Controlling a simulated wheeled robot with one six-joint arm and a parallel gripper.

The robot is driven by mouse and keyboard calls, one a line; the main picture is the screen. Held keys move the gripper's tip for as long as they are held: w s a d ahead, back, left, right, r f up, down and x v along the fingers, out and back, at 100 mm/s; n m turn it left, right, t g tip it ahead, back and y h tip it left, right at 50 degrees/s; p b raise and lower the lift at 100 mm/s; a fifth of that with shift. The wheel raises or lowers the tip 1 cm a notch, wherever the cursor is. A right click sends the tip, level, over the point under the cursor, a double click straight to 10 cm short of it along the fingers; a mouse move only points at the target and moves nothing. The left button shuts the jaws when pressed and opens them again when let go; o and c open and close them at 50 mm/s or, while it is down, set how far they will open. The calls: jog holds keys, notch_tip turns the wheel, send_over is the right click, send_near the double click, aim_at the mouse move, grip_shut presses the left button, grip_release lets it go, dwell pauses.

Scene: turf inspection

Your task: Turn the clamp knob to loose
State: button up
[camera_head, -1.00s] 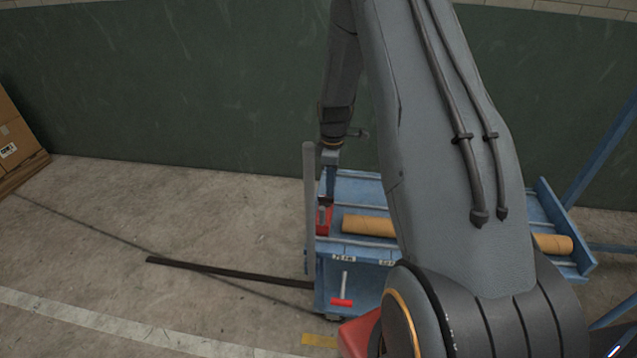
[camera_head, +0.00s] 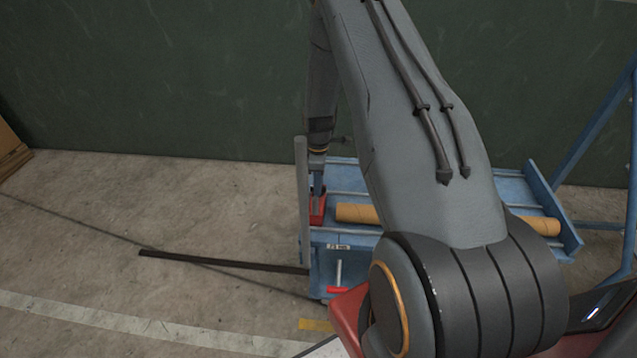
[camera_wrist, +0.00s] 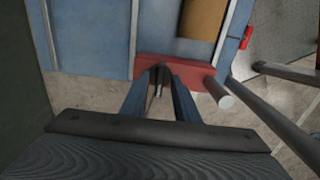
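A red clamp block (camera_head: 318,208) sits at the left end of the blue cart, and it also shows in the wrist view (camera_wrist: 196,72). My gripper (camera_head: 317,190) points down at this block. In the wrist view the two bluish fingers (camera_wrist: 160,78) reach the block, with a small dark shape between their tips. I cannot tell whether that shape is the clamp knob or whether the fingers press on it. A pale round rod end (camera_wrist: 225,101) sticks out beside the block.
The blue cart (camera_head: 345,240) carries a tan roll (camera_head: 357,213). A grey post (camera_head: 301,190) stands at its left edge. A red-handled lever (camera_head: 338,290) is on its front. A dark bar (camera_head: 220,263) extends left over open concrete floor. A green wall stands behind.

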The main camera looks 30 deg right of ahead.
jog(key=shift+f, duration=0.1)
grip_shut()
jog(key=shift+m, duration=0.4)
jog(key=m+b, duration=0.3)
jog(key=m, duration=0.1)
jog(key=shift+m, duration=0.3)
jog(key=m+b, duration=0.2)
jog(key=m, duration=0.3)
jog(key=shift+m, duration=0.3)
jog(key=m+b, duration=0.1)
jog(key=m, duration=0.5)
jog(key=shift+b, duration=0.4)
jog(key=m+b, duration=0.1)
jog(key=m, duration=0.5)
jog(key=shift+m, duration=0.4)
